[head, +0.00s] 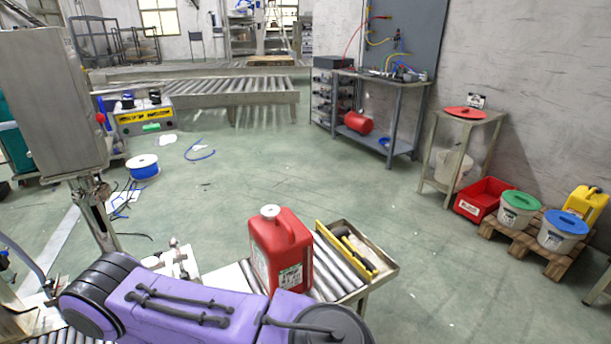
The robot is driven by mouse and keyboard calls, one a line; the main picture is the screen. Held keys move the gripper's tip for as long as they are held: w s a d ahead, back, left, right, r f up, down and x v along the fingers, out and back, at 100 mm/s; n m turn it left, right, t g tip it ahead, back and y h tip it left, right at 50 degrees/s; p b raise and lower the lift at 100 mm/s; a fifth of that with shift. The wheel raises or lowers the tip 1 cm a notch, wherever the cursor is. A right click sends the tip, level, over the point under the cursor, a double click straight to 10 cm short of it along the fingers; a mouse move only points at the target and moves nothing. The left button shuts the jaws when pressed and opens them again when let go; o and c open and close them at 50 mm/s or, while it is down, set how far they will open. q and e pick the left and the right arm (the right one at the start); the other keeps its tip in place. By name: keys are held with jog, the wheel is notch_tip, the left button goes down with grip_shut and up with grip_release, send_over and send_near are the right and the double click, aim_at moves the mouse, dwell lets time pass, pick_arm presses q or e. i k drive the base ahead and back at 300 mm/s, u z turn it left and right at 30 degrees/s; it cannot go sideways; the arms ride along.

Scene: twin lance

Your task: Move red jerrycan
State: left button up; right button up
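A red jerrycan (280,250) with a white cap and a label low on its front stands upright on a roller conveyor (335,285) in the lower middle of the head view. My purple arm crosses the bottom of the view in front of it and hides part of its base. Neither of my grippers shows, so I cannot tell whether anything touches the jerrycan.
A tray of tools (357,252) lies right beside the jerrycan. At right, a wooden pallet (525,245) holds a green-lidded bucket (518,210), a blue-lidded bucket (562,232) and a yellow jerrycan (587,203), near a red crate (482,199). The middle floor is mostly clear.

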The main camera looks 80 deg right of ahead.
aim_at(281, 247)
jog(key=z, duration=0.95)
jog(key=i, duration=0.85)
jog(key=z, duration=0.85)
